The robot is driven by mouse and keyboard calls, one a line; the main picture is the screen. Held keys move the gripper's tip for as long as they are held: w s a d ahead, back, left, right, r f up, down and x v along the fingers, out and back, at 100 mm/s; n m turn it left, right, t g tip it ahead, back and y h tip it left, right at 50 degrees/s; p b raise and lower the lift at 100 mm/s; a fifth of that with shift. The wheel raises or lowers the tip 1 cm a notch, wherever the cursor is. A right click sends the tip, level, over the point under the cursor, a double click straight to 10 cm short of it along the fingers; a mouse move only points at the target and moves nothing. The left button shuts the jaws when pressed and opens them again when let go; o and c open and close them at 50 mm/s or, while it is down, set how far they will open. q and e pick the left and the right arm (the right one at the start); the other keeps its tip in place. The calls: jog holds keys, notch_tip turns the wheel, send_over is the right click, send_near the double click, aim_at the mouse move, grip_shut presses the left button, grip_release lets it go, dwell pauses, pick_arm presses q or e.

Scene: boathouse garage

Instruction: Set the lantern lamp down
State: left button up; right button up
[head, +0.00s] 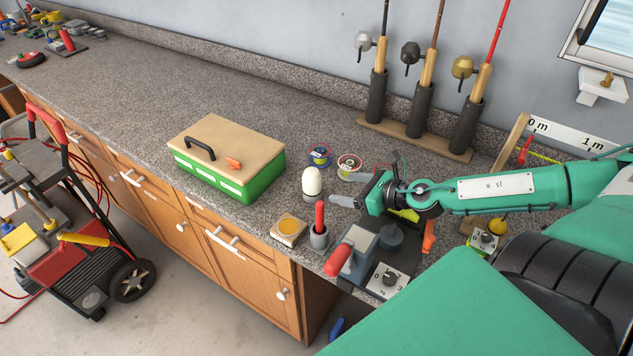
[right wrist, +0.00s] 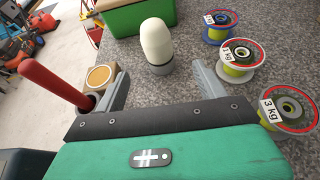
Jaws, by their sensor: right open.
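The lantern lamp (head: 312,182), a white dome on a grey base, stands upright on the speckled grey counter (head: 130,95), just in front of the green box. In the right wrist view the lamp (right wrist: 157,42) is ahead of the fingertips, roughly centred between them, with bare counter showing in the gap. My right gripper (head: 348,192) comes in from the right, its fingers spread and empty; the open fingers also show in the right wrist view (right wrist: 160,78). The fingers look apart from the lamp. My left gripper is in neither view.
A green box (head: 265,178) with a tan lid is behind the lamp. Line spools (head: 349,163) lie to its right. A grey cup with a red handle (head: 319,236) and a wooden block (head: 289,230) sit near the front edge.

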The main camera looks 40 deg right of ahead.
aim_at(320, 186)
jog(key=shift+s+a+f+n, duration=0.1)
jog(key=shift+s+n, duration=0.05)
jog(key=shift+n, duration=0.15)
jog(key=shift+x, duration=0.85)
jog(key=shift+w+a+f, duration=0.15)
jog(key=shift+w+a, duration=0.1)
jog(key=shift+w, duration=0.3)
jog(key=shift+w+a+f+p, duration=0.1)
jog(key=shift+w+f+p, duration=0.05)
jog(key=shift+w+p, duration=0.4)
jog(key=shift+p+x, duration=0.7)
jog(key=shift+x, duration=0.45)
jog(key=shift+p+x, duration=0.4)
jog(key=shift+x, duration=0.7)
jog(key=shift+w+a+f+p, duration=0.3)
jog(key=shift+w+a+p, duration=0.1)
jog(key=shift+w+p, duration=0.2)
jog(key=p+x, duration=0.1)
jog(key=x, duration=0.1)
jog(key=shift+w+a+f, duration=0.1)
jog(key=shift+w+f, duration=0.15)
jog(key=shift+f, duration=0.05)
jog(key=shift+w+a+f, duration=0.2)
jog(key=shift+w+f, duration=0.1)
jog(key=shift+w, duration=0.05)
jog(key=shift+c, duration=0.4)
jog(key=c, duration=1)
